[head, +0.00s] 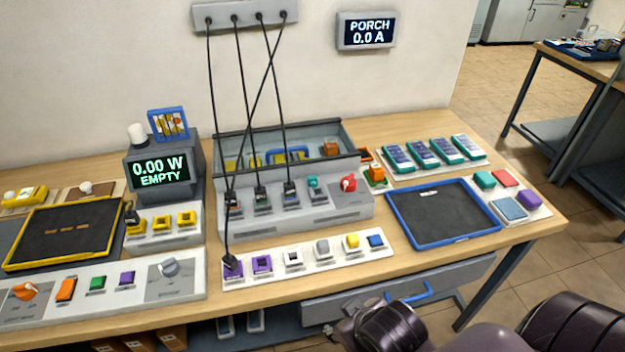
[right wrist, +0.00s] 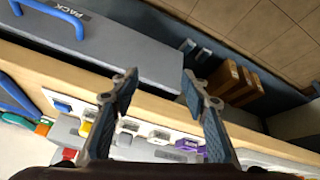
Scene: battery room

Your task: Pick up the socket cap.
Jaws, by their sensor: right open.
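A white socket strip (head: 300,261) lies along the front of the bench. On it, left to right, are a dark plug (head: 230,263) on a purple socket, a purple socket (head: 262,264), a white socket (head: 293,258), a rounded grey piece (head: 322,248), a yellow piece (head: 352,241) and a blue piece (head: 376,241). The grey, yellow and blue pieces look like caps; I cannot tell which is the socket cap. In the right wrist view my right gripper (right wrist: 157,85) is open and empty, its fingertips over the bench's front edge, with the strip beyond. My left gripper is out of view.
A drawer with a blue handle (head: 409,296) is below the bench top. A blue-rimmed tray (head: 392,226) lies right of the strip. A grey unit (head: 300,211) with black cables stands behind it.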

